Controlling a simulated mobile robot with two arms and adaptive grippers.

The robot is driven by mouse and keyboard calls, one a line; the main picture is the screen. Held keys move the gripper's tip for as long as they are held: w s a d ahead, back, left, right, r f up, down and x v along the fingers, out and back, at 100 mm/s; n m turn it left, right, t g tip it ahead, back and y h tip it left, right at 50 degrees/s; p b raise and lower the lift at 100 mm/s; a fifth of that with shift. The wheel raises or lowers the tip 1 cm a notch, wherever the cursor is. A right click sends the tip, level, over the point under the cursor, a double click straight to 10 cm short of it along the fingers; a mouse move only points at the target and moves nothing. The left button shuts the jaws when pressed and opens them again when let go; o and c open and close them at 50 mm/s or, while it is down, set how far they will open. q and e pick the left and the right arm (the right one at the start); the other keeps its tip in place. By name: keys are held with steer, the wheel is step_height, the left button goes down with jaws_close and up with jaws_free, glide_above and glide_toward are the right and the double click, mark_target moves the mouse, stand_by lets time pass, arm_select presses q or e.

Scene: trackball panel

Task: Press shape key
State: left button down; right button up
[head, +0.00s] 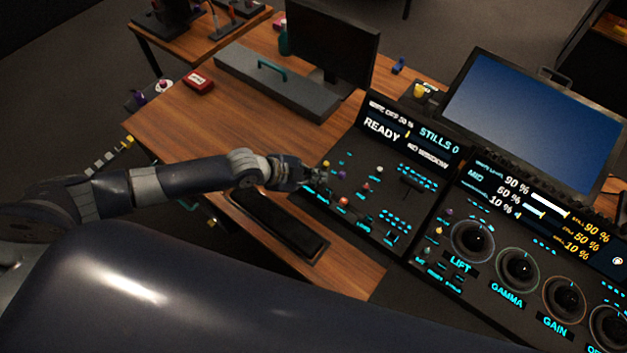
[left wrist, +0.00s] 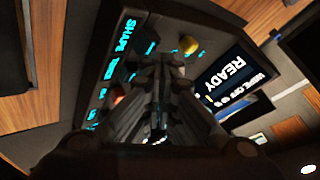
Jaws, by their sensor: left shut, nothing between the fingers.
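The trackball panel (head: 352,222) is black with cyan lit keys and labels. A cyan SHAPE label (left wrist: 124,36) shows at the panel's edge in the left wrist view. I cannot clearly tell which lit mark beside it is the shape key. My left gripper (head: 318,175) is shut and empty, with its tips over the left side of the panel. In the left wrist view the left gripper (left wrist: 166,62) points at the panel beside the SHAPE label and hides part of the keys. I cannot tell whether the tips touch the surface. My right gripper is out of view.
A READY screen (head: 395,128) stands at the panel's back. A yellow knob (left wrist: 189,45) sits close beside the gripper tips. A second panel with large trackballs (head: 472,241) stands at the right. A dark pad (head: 280,225) lies on the wooden desk in front.

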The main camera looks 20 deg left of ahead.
arm_select(q)
steer(key=shift+f, duration=0.1)
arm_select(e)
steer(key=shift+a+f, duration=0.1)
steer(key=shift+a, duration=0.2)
arm_select(q)
steer(key=shift+f+b, duration=0.45)
steer(key=shift+f, duration=0.1)
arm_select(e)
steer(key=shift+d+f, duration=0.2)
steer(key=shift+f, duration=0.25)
arm_select(q)
steer(key=shift+r, duration=0.1)
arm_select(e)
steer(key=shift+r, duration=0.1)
arm_select(q)
steer(key=shift+r+p, duration=0.85)
steer(key=shift+r, duration=0.05)
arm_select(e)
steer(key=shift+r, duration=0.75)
arm_select(q)
steer(key=shift+r, duration=0.1)
step_height(320, 180, up, 5)
steer(key=p, duration=0.4)
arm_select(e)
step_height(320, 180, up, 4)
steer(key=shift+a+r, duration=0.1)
